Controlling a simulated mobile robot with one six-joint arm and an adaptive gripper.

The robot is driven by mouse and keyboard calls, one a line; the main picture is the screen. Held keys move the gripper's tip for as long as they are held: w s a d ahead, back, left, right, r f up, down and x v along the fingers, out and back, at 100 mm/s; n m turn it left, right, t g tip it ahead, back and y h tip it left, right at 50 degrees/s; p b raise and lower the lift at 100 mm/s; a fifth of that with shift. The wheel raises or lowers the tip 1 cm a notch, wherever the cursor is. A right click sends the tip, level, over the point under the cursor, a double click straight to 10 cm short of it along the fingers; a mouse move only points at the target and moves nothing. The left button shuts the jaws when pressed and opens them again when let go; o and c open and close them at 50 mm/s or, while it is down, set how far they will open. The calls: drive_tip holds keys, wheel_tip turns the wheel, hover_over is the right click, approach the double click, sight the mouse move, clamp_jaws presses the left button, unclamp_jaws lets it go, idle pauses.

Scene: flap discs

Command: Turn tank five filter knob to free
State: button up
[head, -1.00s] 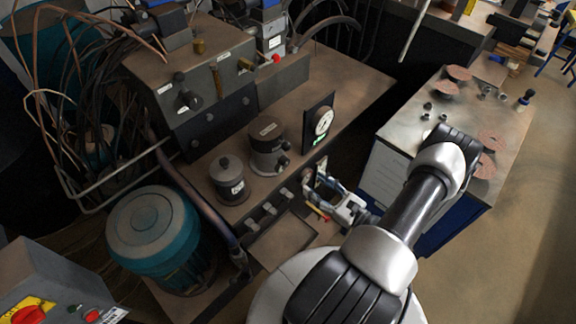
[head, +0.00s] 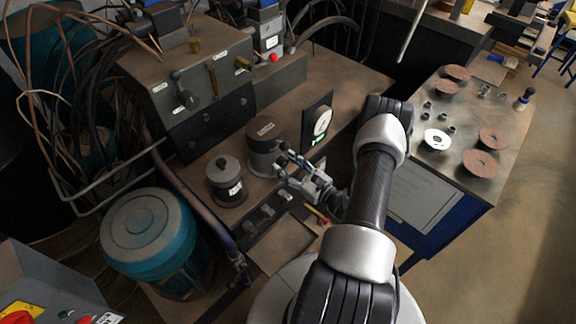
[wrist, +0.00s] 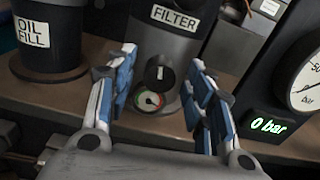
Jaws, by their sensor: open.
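The filter housing (wrist: 172,30) is a grey cylinder with a FILTER label, and it also shows in the head view (head: 263,138). On its front is a dark round knob (wrist: 159,72) with a light pointer line that stands about upright. Just below the knob is a small round gauge (wrist: 149,100) with a coloured rim. My gripper (wrist: 160,88) is open, with one blue-padded finger on each side of the knob and gauge, apart from both. In the head view my gripper (head: 290,165) is at the filter's front right, where it partly hides the knob.
The black oil fill pot (wrist: 48,40) stands left of the filter. A dial gauge with a green "0 bar" display (wrist: 267,125) stands close on the right. A side table (head: 460,125) holds discs.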

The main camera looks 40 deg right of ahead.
drive_tip(key=c, duration=1.1)
drive_tip(key=shift+n, duration=0.8)
drive_tip(key=o, duration=1.1)
drive_tip(key=s, duration=1.2)
drive_tip(key=shift+d, duration=0.4)
